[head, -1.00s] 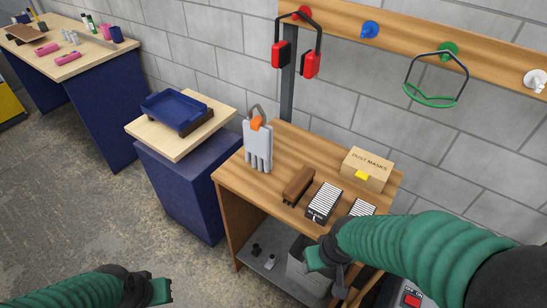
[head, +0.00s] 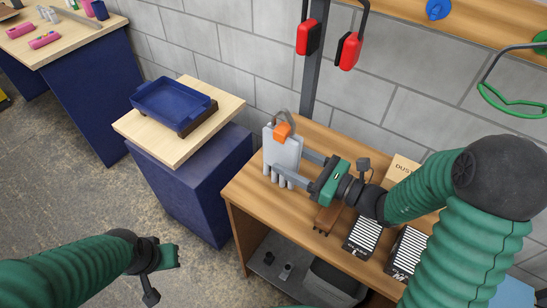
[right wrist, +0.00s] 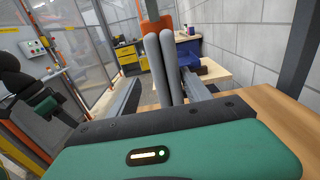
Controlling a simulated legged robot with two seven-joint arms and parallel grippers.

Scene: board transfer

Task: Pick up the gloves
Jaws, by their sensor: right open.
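The grey gloves (head: 284,150) hang upright from an orange clip (head: 283,130) with a grey hook above it, at the left end of the wooden workbench. My right gripper (head: 290,166) is open and level, its two fingers reaching to the gloves from the right. In the right wrist view the gloves (right wrist: 164,68) stand between the open fingers, seen nearly edge-on. I cannot tell whether a finger touches them. My left gripper (head: 168,257) is low at the left over the floor, away from the gloves; its jaw opening is not clear.
A blue tray (head: 172,103) sits on a pale-topped blue cabinet (head: 190,150) left of the workbench (head: 245,190). A brown brush-like block (head: 327,217), striped black boxes (head: 363,236) and a partly hidden carton (head: 403,168) lie near my right arm. Red earmuffs (head: 308,37) hang behind.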

